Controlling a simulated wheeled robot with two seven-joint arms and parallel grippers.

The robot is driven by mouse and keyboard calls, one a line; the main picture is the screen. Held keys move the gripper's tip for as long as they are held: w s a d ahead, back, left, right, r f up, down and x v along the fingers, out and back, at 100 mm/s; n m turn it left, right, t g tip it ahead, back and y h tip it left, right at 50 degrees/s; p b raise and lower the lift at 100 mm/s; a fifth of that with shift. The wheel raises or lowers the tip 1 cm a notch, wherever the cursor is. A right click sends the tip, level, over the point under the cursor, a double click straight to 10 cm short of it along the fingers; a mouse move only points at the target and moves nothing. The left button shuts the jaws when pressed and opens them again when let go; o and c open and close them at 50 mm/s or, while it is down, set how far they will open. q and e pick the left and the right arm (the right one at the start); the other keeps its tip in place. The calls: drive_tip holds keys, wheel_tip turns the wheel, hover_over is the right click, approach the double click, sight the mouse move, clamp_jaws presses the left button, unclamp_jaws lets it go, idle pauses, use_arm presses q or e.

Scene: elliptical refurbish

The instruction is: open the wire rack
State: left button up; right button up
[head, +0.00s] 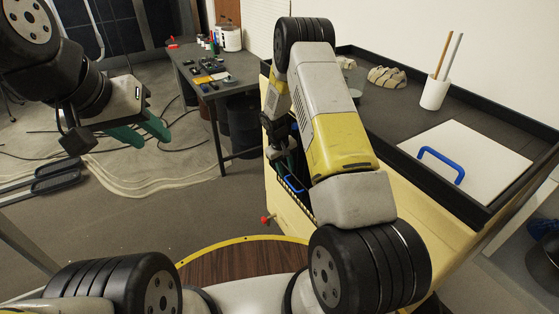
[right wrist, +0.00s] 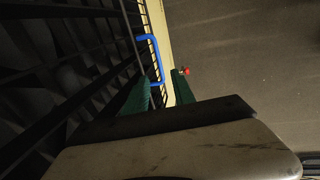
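The wire rack (right wrist: 112,22) shows as a grid of dark bars on the left of the right wrist view. Its blue handle (right wrist: 141,39) stands along the cream edge; it also shows in the head view (head: 293,185), below my right gripper. My right gripper (right wrist: 160,84) is open, with green fingers apart. The handle's near end appears between or just beyond the fingertips; contact cannot be told. In the head view my right arm hides most of the rack. My left gripper (head: 141,132) is open and empty, in the air at the left.
A cream cabinet (head: 420,205) with a dark top carries a white board (head: 470,160) with another blue handle, a white cup (head: 434,92) and beige objects. A red knob (head: 266,219) sticks out low on its side.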

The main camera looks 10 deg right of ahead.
drive_tip(key=f, duration=0.2)
drive_tip(key=d+f, duration=0.1)
drive_tip(key=f, duration=0.3)
drive_tip(key=shift+w+d+f, duration=0.15)
drive_tip(key=shift+w+f, duration=0.1)
drive_tip(key=shift+f, duration=0.05)
clamp_jaws()
idle(1.1)
